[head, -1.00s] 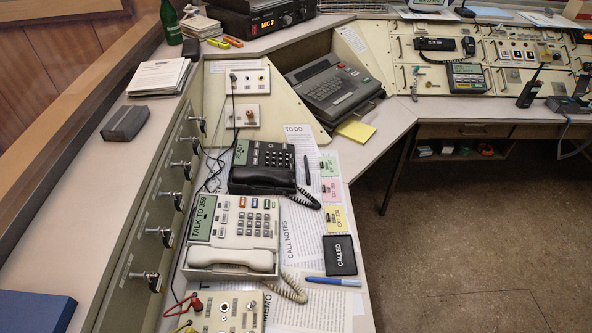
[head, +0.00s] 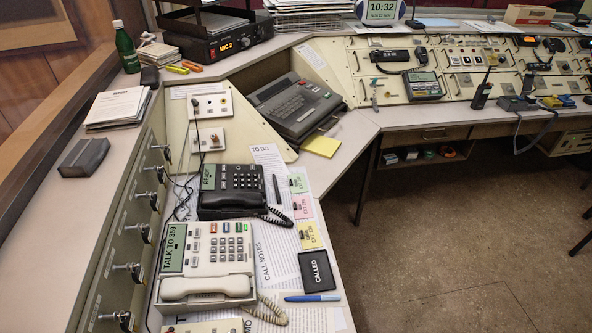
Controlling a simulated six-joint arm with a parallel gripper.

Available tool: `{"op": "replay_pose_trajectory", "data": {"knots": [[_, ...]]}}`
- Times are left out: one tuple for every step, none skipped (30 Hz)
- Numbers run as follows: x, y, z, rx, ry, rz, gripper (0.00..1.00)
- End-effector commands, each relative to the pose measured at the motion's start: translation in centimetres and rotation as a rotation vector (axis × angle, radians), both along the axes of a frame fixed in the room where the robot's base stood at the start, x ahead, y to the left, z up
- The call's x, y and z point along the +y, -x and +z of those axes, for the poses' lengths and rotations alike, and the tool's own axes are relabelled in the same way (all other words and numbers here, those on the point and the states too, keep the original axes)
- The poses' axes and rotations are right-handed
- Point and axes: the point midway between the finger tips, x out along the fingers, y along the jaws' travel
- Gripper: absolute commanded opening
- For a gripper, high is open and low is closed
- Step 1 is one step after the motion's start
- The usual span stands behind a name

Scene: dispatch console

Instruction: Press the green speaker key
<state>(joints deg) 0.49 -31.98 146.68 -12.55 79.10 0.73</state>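A cream desk phone (head: 207,262) sits on the near left part of the console. Its handset (head: 206,287) lies across its near side, with a coiled cord (head: 268,312) at the right. Its green display (head: 174,247) reads "TALK TO 359". A short row of small coloured keys runs along the top of its keypad; a green key (head: 239,227) shows toward the right of that row. Key labels are too small to read. A black phone (head: 231,187) with its own green display (head: 208,177) stands just behind. My gripper is not in view.
Several lever switches (head: 130,269) project from the panel at the left. A keyboard terminal (head: 297,106) stands behind. The floor at right is clear.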

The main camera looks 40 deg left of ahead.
Motion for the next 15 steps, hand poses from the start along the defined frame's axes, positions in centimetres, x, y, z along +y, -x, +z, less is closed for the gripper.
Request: {"op": "replay_pose_trajectory", "data": {"knots": [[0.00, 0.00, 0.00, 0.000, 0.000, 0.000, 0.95], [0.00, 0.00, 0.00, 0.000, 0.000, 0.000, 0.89], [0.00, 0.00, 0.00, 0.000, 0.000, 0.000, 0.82], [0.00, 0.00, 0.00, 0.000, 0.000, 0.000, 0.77], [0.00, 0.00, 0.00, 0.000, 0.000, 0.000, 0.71], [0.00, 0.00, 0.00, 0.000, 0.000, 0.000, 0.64], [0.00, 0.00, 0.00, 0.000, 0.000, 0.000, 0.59], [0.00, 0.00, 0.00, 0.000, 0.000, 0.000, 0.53], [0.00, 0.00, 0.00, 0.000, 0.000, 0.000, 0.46], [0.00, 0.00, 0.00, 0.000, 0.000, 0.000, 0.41], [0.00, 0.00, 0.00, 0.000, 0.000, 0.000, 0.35], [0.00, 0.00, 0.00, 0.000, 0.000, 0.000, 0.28], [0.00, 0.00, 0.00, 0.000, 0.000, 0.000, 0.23], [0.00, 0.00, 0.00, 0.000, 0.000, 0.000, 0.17], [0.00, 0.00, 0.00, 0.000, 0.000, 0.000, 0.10]]}}
